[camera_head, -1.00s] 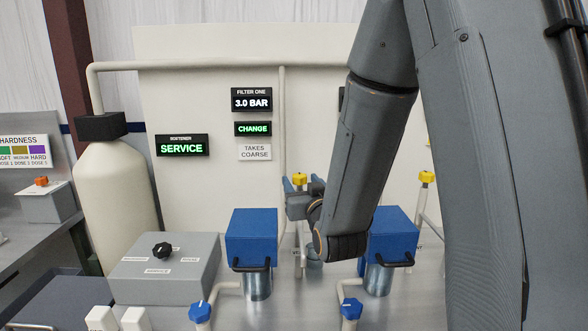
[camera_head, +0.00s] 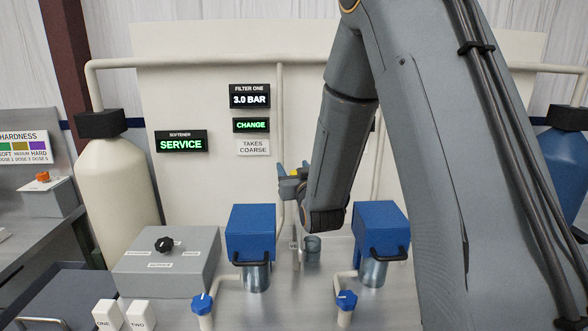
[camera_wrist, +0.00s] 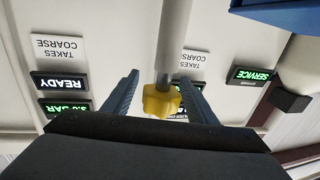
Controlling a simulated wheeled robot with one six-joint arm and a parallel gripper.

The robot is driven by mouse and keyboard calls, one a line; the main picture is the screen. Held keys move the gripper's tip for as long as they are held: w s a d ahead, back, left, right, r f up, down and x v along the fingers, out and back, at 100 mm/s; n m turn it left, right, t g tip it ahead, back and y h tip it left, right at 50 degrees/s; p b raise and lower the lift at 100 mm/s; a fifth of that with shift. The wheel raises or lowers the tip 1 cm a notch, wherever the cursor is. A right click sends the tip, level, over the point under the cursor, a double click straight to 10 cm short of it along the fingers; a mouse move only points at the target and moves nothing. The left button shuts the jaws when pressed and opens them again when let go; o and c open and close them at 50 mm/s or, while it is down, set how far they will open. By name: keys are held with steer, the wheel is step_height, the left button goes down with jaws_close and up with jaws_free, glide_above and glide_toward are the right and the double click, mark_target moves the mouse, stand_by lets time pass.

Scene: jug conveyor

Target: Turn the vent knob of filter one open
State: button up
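The yellow vent knob (camera_wrist: 161,101) sits on a pale pipe, near the middle of the upside-down wrist view. My gripper (camera_wrist: 160,95) is open, with one finger on each side of the knob. A gap shows at both sides, and I see no contact. In the head view, my gripper (camera_head: 291,182) is at the knob (camera_head: 282,170), which it mostly hides. Filter one's blue housing (camera_head: 251,232) stands in front and to the left. The filter one display (camera_head: 250,97) reads 3.0 BAR, with a CHANGE sign (camera_head: 251,125) below.
A second blue housing (camera_head: 380,229) stands to the right, beside my arm. Blue valve knobs (camera_head: 202,303) (camera_head: 346,300) stand at the front. A grey box with a black dial (camera_head: 164,245) is at left, with the cream softener tank (camera_head: 116,195) behind it.

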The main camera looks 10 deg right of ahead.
steer(key=c, duration=1)
steer(key=shift+n+y+b, duration=0.3)
steer(key=shift+y, duration=0.2)
steer(key=shift+s+a+n+g+y+b, duration=0.7)
steer(key=shift+n+g+y+b, duration=0.25)
steer(key=shift+n+g+y, duration=1.95)
steer(key=shift+s+a+n+g+y+b, duration=0.65)
steer(key=shift+n+g+y+b, duration=0.25)
steer(key=shift+n+g+y, duration=1.95)
steer(key=shift+s+a+n+g+y+b, duration=0.7)
steer(key=shift+n+g+y+b, duration=0.25)
steer(key=shift+n+g+y, duration=2)
steer(key=shift+g, duration=0.5)
